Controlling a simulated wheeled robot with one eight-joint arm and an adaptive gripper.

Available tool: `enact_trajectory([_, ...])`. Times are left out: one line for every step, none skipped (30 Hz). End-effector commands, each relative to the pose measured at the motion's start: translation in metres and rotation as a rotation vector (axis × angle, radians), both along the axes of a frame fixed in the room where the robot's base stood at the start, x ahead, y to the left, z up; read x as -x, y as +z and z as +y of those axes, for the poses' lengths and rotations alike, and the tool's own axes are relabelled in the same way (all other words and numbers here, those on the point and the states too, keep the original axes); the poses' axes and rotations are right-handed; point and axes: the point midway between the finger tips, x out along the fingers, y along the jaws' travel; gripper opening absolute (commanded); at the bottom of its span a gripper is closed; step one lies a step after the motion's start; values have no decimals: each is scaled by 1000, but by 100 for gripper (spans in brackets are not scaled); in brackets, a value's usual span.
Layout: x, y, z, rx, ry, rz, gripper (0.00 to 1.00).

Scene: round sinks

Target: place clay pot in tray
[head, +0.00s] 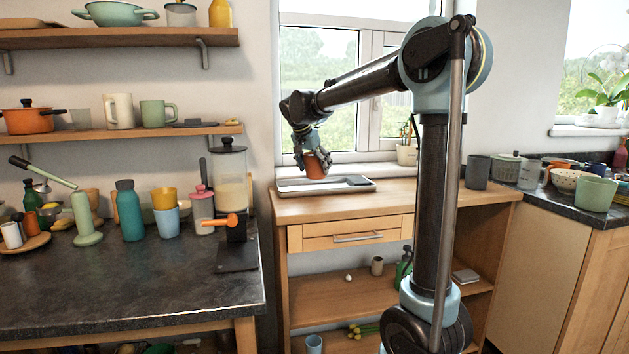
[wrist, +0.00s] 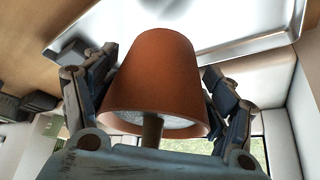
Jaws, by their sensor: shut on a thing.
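The clay pot (head: 317,163) is orange-brown terracotta. My gripper (head: 311,158) is shut on it and holds it tilted above the tray. In the wrist view the pot (wrist: 153,75) fills the middle, with a gripper finger on each side and its wide open end towards the camera. I cannot tell whether the pot touches the tray.
A potted plant (head: 407,150) stands on the windowsill behind. A dark grey cup (head: 478,172) stands at the cabinet's right end. The cabinet top (head: 420,195) in front of the tray is clear.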

Motion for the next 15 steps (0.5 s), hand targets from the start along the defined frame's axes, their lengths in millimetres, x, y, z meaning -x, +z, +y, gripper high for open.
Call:
enact_trajectory([0,-2,0,0,0,0,45])
enact_trajectory([-1,-3,-1,0,-1,0,45])
enact_trajectory([-1,-6,-1,0,-1,0,45])
enact_trajectory([-1,-8,-1,0,-1,0,45])
enact_trajectory([-1,-11,-1,0,-1,0,45])
enact_trajectory([-1,-17,-1,0,-1,0,45])
enact_trajectory([-1,-20,-1,0,-1,0,45])
enact_trajectory([-1,-25,-1,0,-1,0,45])
enact_trajectory([-1,-30,-1,1,-1,-1,45])
enact_trajectory([-1,-34,-1,1,-1,-1,45])
enact_trajectory([-1,-37,-1,0,-2,-1,45])
enact_trajectory([-1,-40,-1,0,-2,-1,45])
enact_trajectory([-1,-42,-1,0,-2,-1,45])
enact_trajectory([-1,-42,-1,0,-2,-1,45])
enact_trajectory([0,-42,-1,0,-2,-1,45])
